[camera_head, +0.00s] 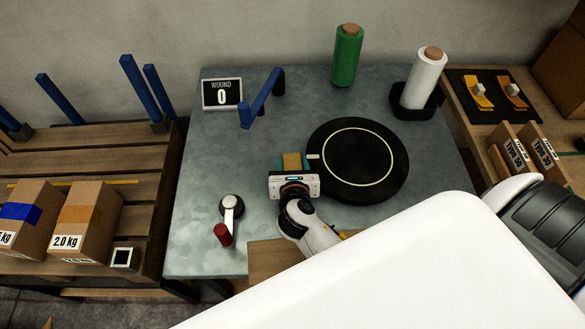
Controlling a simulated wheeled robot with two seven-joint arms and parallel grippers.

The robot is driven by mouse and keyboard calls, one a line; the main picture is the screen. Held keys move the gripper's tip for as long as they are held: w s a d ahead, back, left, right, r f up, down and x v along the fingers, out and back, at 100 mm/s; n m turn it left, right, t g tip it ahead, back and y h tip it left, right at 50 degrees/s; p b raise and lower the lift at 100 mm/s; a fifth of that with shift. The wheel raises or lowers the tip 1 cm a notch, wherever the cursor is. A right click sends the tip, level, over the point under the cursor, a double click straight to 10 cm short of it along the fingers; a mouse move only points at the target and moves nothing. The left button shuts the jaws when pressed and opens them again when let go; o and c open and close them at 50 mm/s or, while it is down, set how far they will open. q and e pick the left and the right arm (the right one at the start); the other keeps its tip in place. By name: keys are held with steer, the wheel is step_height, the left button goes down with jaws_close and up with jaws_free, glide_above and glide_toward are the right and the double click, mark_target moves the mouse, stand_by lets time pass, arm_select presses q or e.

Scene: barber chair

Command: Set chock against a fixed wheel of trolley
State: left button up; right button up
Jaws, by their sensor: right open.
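My right gripper (291,164) is over the grey metal table, pointing away from me, just left of a black turntable. Its jaws are open. A small tan-yellow block-like piece (291,161) shows between the teal fingertips; I cannot tell whether it is the chock or whether the fingers touch it. I cannot make out a trolley or its fixed wheels. My left gripper is not in view.
Cardboard boxes (88,215) sit on a pallet (100,145) at left.

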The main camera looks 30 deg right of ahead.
steer(key=shift+c, duration=0.3)
steer(key=shift+r, duration=0.15)
steer(key=c, duration=0.8)
